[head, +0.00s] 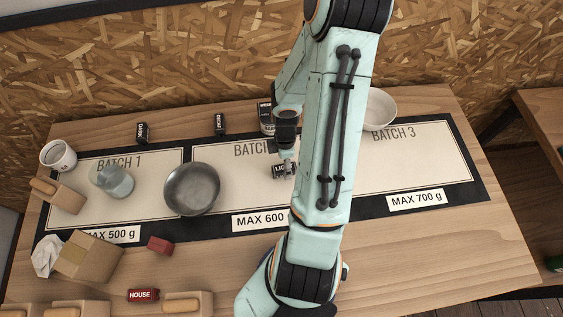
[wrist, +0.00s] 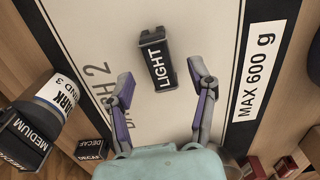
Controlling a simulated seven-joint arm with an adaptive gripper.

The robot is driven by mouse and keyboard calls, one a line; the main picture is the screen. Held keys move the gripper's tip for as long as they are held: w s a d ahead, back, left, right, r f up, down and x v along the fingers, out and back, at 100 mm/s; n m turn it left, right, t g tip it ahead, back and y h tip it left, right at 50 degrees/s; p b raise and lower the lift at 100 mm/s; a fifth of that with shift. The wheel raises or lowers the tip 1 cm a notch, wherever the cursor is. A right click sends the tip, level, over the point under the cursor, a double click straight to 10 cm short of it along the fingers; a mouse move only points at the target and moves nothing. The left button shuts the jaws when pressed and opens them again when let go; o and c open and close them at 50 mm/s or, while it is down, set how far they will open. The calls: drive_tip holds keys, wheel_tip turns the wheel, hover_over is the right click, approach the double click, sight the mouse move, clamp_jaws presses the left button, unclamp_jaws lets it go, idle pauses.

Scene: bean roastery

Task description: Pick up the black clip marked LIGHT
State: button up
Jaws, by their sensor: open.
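The black clip marked LIGHT (wrist: 153,62) lies on the pale BATCH 2 panel of the mat. In the head view it shows partly behind my arm (head: 279,171). In the wrist view my gripper (wrist: 160,78) is open, with one fingertip on each side of the clip. The clip lies between and slightly beyond the fingertips, with a gap to each; the right fingertip is nearer. Nothing is held. In the head view my gripper (head: 287,158) is just above the clip, and its fingers are largely hidden.
A can (wrist: 57,92) and a black MEDIUM item (wrist: 25,132) stand behind the clip. A black DECAF clip (head: 220,124) lies at the back. A metal bowl (head: 192,188) is left, a white bowl (head: 381,109) right. A red HOUSE clip (head: 143,295) lies in front. BATCH 3 looks mostly clear.

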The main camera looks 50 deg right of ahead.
drive_tip(key=shift+f, duration=1.4)
drive_tip(key=c, duration=0.9)
drive_tip(key=shift+r, duration=0.1)
